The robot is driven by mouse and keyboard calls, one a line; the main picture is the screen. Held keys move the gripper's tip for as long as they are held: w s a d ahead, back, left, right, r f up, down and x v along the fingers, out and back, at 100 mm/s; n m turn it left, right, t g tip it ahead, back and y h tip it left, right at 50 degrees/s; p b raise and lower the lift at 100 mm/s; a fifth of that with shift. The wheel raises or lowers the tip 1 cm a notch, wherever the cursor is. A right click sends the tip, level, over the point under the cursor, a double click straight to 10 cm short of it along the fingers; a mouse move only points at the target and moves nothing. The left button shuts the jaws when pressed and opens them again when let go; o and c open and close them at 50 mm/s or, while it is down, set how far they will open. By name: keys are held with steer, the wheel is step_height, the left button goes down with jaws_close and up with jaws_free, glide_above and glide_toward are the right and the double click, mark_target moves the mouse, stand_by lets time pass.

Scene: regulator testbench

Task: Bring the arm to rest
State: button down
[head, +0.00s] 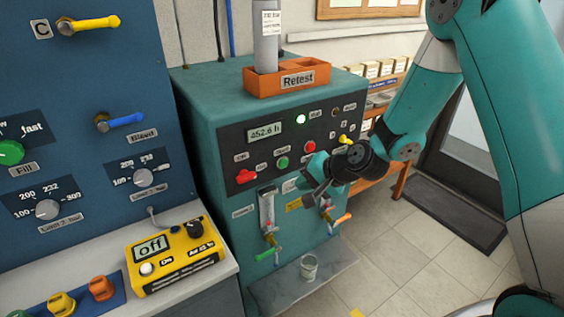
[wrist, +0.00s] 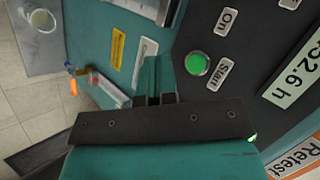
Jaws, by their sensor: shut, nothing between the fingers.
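My gripper (head: 312,190) is in front of the teal testbench cabinet (head: 205,110), just below its dark control panel (head: 225,148). My arm reaches down to it from the upper right in the head view. In the wrist view the gripper's fingers (wrist: 155,90) are close together with nothing between them. The green Start button (wrist: 197,63) is beside the fingers in the wrist view and apart from them. The panel's display (head: 265,132) reads about 452.6 h.
An orange Retest tray (head: 290,88) with a grey cylinder (head: 266,40) stands on the cabinet. A glass (head: 309,267) stands on the grey ledge (head: 285,292) below. A blue panel (head: 95,75) and yellow device (head: 170,256) are at left. Tiled floor (head: 400,260) is open at right.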

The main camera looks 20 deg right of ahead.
steer(key=s+a+r+n+g, duration=0.4)
steer(key=s+a+r+n, duration=0.3)
steer(key=s+r, duration=0.45)
steer(key=s+d+r+n+g+h, duration=0.1)
steer(key=s+r+n, duration=0.2)
steer(key=s, duration=0.5)
steer(key=s+d+r+n+g+h, duration=0.1)
steer(key=s+r+n+g, duration=0.1)
steer(key=s, duration=0.7)
steer(key=r+n, duration=0.1)
steer(key=n, duration=0.1)
steer(key=shift+s+r+n, duration=0.15)
steer(key=shift+r+n, duration=0.1)
steer(key=shift+n, duration=0.05)
